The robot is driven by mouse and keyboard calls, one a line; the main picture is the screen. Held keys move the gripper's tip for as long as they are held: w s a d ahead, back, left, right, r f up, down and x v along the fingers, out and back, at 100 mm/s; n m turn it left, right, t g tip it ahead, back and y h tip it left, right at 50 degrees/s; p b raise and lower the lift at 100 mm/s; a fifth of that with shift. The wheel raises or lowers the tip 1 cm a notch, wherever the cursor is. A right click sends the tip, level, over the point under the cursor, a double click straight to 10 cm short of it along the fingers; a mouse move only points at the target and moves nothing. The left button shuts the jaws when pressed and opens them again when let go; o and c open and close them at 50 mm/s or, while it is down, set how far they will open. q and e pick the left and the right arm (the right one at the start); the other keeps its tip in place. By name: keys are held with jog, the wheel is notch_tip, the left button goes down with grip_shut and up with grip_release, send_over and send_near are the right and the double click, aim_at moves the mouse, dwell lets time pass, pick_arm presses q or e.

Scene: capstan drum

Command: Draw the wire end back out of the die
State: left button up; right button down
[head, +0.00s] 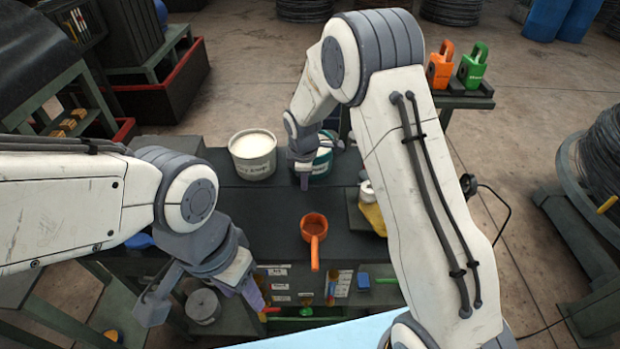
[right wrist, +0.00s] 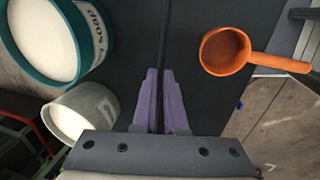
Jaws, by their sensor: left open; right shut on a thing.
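In the right wrist view the purple fingers of my right gripper (right wrist: 162,108) are shut on a thin dark strand, which looks like the wire (right wrist: 166,45). It runs from the fingertips up to the top edge of that view, over the dark bench top. In the head view my right gripper (head: 304,184) points down over the bench beside the teal tub; the wire is too thin to make out there. I cannot make out the die in either view.
A white tub (head: 253,158) and a teal tub (head: 324,158) of soap stand at the back of the bench (head: 265,205). A wire coil (head: 603,150) stands far right.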

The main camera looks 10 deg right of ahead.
jog(key=shift+w+d+r, duration=0.1)
jog(key=shift+d, duration=0.1)
jog(key=c, duration=1)
grip_release()
jog(key=shift+o, duration=0.2)
notch_tip(320, 180, up, 10)
jog(key=s+b, duration=0.2)
jog(key=b, duration=0.1)
jog(key=shift+a, duration=0.2)
jog(key=shift+s+r, duration=0.1)
